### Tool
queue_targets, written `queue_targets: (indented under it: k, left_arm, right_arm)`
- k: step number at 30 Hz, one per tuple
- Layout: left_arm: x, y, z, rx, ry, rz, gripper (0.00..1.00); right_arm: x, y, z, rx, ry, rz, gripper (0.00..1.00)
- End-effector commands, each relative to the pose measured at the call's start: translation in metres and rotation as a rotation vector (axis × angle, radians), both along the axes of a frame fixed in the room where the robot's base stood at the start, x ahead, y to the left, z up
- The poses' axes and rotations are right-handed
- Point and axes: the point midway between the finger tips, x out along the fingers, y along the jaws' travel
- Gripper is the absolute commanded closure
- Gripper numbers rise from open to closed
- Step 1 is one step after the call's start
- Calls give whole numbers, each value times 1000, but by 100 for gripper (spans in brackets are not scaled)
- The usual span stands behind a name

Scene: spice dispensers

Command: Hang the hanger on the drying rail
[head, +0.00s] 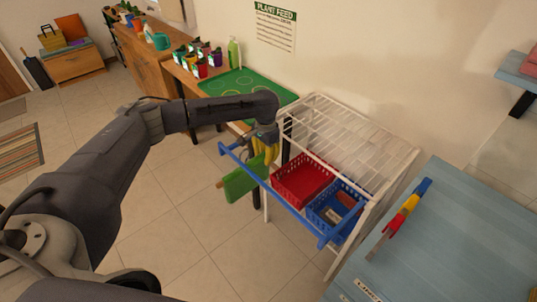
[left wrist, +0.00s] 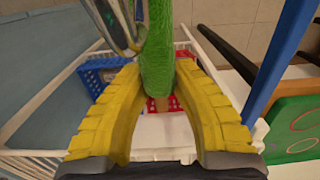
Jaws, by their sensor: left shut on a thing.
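The drying rail is a blue bar (head: 292,210) along the front of a white wire rack; its blue also shows at the right of the left wrist view (left wrist: 272,70). My left gripper (head: 265,153) has yellow fingers and is beside the rail's far end. It is shut on the hanger, which carries a green cloth (head: 241,182) with a brown wooden end (head: 220,184). In the left wrist view the green cloth (left wrist: 161,45) runs between the fingers, with a metal loop, seemingly the hook (left wrist: 137,22), at upper left. Whether the hook touches the rail cannot be told. My right gripper is out of view.
The white rack (head: 340,125) holds a red basket (head: 300,180) and a blue basket (head: 335,207). A light blue table (head: 460,240) with a red, yellow and blue tool (head: 405,215) stands right. A green tray (head: 248,82) lies behind.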

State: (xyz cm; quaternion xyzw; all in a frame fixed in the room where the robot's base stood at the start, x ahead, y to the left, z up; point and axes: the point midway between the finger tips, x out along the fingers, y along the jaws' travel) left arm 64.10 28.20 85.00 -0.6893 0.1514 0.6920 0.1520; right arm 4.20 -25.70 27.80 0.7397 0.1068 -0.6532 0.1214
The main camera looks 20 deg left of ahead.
Motion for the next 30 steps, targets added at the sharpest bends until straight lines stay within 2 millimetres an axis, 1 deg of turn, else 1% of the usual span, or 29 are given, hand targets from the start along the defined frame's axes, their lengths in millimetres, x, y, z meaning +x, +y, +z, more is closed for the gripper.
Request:
queue_targets:
  k: [9,18,30]
  left_arm:
    - [-14,7,-1,0,0,0,100]
    - [-17,8,-16,-1,0,0,100]
    - [-22,10,-25,0,0,0,100]
  right_arm:
    - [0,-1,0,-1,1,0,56]
    - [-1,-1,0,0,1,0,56]
    - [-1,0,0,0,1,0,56]
